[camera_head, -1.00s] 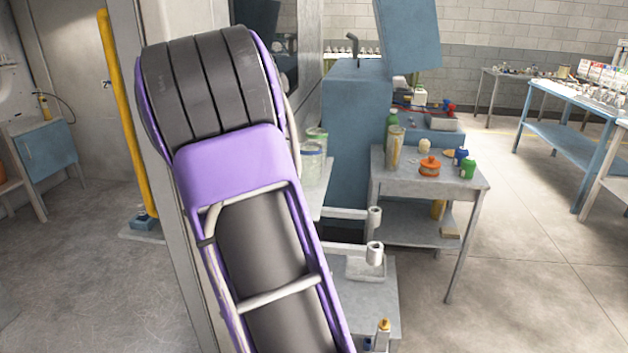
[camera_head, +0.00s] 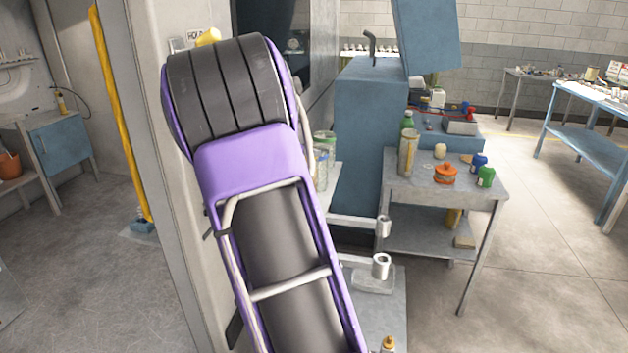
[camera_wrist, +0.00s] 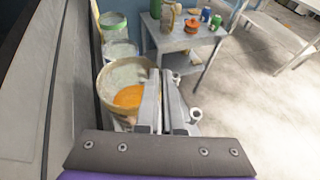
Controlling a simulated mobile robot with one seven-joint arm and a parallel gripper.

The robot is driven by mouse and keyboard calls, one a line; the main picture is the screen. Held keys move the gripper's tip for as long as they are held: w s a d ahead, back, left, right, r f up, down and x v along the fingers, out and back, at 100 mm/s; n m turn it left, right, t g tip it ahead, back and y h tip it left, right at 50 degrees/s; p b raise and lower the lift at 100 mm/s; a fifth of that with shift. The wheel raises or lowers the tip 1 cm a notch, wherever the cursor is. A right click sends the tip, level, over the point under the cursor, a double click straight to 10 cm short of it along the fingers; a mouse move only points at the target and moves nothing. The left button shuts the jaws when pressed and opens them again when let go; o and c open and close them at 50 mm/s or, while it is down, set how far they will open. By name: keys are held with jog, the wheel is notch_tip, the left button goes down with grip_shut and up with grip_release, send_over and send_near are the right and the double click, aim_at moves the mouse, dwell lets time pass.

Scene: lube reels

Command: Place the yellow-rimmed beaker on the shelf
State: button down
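The yellow-rimmed beaker (camera_wrist: 106,76) is large and close in the wrist view, its open mouth facing the camera and something orange low inside it. My gripper (camera_wrist: 162,75) has its two fingers close together at the right side of the rim and looks shut on the beaker's wall; the exact contact is partly hidden by the fingers. A pale shelf (camera_head: 327,195) shows in the head view just right of my arm, holding a green-rimmed jar (camera_head: 324,136). That jar also shows beyond the beaker in the wrist view (camera_wrist: 114,24), with another container (camera_wrist: 121,49) nearer. In the head view, my arm hides the gripper and held beaker.
A grey column (camera_head: 150,150) stands close left of my arm. Two bracket arms with upright cylinders (camera_head: 381,266) stick out below the shelf. A side table (camera_head: 455,188) with an orange pot (camera_head: 445,173) stands right. Open floor (camera_head: 555,260) lies further right.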

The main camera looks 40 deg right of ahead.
jog(key=shift+f+b, duration=0.35)
jog(key=shift+f, duration=2.95)
jog(key=c, duration=1)
grip_release()
jog(key=v, duration=1.2)
